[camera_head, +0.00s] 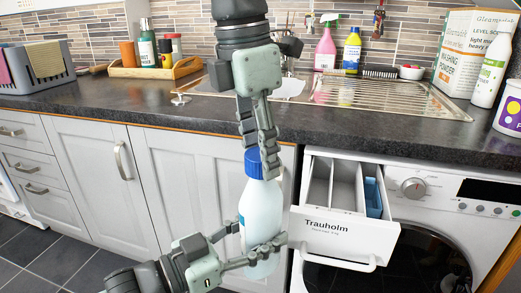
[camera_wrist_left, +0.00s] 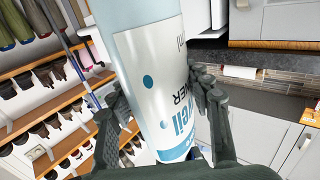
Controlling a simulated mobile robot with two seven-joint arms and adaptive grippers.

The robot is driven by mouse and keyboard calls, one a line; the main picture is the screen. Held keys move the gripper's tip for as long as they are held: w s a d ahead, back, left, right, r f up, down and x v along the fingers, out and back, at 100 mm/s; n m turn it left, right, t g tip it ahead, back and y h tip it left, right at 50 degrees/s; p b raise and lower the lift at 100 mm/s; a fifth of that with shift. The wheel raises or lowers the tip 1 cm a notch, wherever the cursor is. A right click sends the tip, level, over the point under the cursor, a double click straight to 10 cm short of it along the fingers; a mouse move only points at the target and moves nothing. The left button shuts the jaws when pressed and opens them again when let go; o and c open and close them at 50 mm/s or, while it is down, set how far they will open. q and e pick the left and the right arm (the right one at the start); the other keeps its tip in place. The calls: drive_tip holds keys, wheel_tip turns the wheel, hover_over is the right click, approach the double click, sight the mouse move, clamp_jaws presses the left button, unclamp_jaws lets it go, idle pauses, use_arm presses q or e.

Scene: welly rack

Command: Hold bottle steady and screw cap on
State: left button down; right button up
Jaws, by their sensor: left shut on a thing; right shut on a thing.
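A pale white-blue bottle (camera_head: 262,207) stands roughly upright in the air in front of the cupboards, with a blue cap (camera_head: 253,164) at its top. My left gripper (camera_head: 263,252) is shut around the lower part of the bottle. The left wrist view shows its fingers on both sides of the bottle (camera_wrist_left: 150,75), over the printed label. My right gripper (camera_head: 264,160) comes down from above and is shut on the blue cap. Its fingers hide part of the cap, and I cannot tell how far the cap sits on the neck.
The dark worktop (camera_head: 200,110) runs behind, with a sink drainer (camera_head: 390,95), a pink spray bottle (camera_head: 325,48) and a washing powder box (camera_head: 468,50). An open detergent drawer (camera_head: 345,228) juts from the washing machine (camera_head: 430,205), close right of the bottle.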

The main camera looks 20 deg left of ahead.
drive_tip(key=m, duration=0.5)
drive_tip(key=shift+m+g, duration=0.3)
drive_tip(key=shift+m, duration=0.1)
drive_tip(key=m, duration=0.5)
drive_tip(key=shift+g, duration=0.3)
drive_tip(key=shift+w, duration=0.1)
drive_tip(key=o, duration=0.7)
drive_tip(key=shift+o, duration=0.2)
drive_tip(key=shift+r, duration=2.25)
